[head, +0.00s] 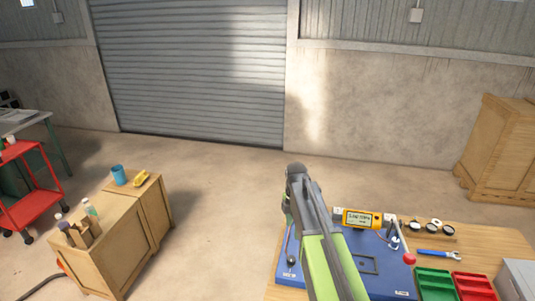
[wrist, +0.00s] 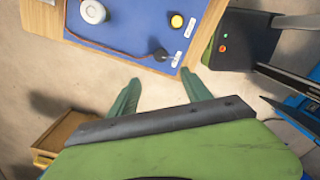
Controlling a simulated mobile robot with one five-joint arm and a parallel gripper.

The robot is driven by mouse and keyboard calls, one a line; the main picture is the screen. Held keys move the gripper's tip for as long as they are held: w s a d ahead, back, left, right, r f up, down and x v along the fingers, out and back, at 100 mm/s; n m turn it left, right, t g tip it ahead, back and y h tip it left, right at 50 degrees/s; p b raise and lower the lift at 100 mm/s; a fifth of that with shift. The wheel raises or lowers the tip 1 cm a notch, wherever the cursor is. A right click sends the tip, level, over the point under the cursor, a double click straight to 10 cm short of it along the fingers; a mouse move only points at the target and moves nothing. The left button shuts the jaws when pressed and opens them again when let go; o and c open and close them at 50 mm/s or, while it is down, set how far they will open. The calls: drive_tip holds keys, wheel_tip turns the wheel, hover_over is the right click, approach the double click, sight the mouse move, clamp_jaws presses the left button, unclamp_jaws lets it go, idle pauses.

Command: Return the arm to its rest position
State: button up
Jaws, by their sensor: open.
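My gripper (wrist: 161,88) shows in the wrist view with its two green fingers apart and nothing between them. It hangs over bare floor, just off the edge of the wooden bench (wrist: 205,25). In the head view my green arm rises from the bottom, in front of the bench, and bends at a dark joint at its top. The gripper itself cannot be made out there. The blue panel (head: 388,284) on the bench is partly hidden behind my arm.
A yellow meter (head: 361,218), a blue wrench (head: 438,255), a green tray (head: 434,284) and a red tray (head: 474,286) are on the bench. A wooden cabinet (head: 115,250) and red cart (head: 42,208) stand left. The floor ahead, before the shutter, is clear.

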drive_tip(key=s+f+m+b, duration=0.4)
drive_tip(key=s+m, duration=0.4)
drive_tip(key=m, duration=0.2)
drive_tip(key=s+f+m+b, duration=0.4)
drive_tip(key=s+m, duration=0.3)
drive_tip(key=m, duration=0.4)
drive_tip(key=shift+s+f, duration=0.35)
drive_tip(key=shift+f, duration=0.2)
